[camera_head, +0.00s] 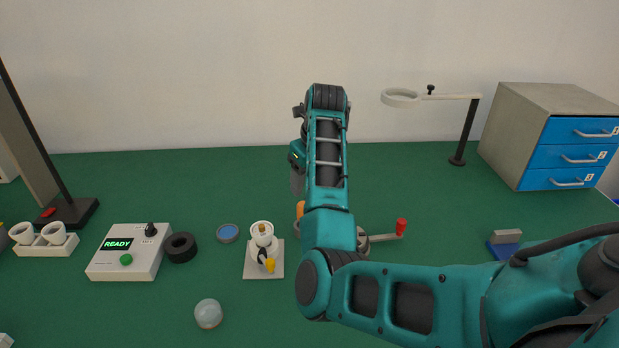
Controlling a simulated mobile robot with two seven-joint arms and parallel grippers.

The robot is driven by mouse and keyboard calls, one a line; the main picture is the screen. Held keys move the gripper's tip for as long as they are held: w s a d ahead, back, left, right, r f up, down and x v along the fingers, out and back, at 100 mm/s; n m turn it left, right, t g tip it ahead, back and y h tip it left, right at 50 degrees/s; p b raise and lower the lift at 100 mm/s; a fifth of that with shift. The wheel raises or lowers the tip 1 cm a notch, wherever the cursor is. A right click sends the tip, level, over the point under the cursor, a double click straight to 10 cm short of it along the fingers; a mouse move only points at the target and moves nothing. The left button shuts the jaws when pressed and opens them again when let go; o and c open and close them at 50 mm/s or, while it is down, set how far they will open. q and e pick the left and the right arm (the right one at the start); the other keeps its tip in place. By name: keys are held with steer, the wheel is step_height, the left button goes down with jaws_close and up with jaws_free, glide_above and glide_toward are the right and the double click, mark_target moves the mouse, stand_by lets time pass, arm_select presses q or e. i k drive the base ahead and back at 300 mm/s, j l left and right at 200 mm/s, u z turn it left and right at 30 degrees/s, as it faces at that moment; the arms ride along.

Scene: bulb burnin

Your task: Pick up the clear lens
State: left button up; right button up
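A clear, pale round piece (208,313), which looks like the clear lens, lies on the green table at the front, left of the middle. Nothing touches it. My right arm comes in from the right and rises at the middle. Its gripper (297,180) is at the left side of the raised forearm, beyond and to the right of the clear piece and well apart from it. The gripper is partly hidden by the arm, so its fingers do not show clearly. My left gripper is out of view.
A blue disc (228,233), a black ring (180,247) and a white READY box (130,252) stand left. A lamp socket on a plate (263,272) is near the middle. My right arm partly hides a red-handled device (401,227). A drawer cabinet (535,125) stands back right.

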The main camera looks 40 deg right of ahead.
mark_target(208, 313)
steer(key=k, duration=1.5)
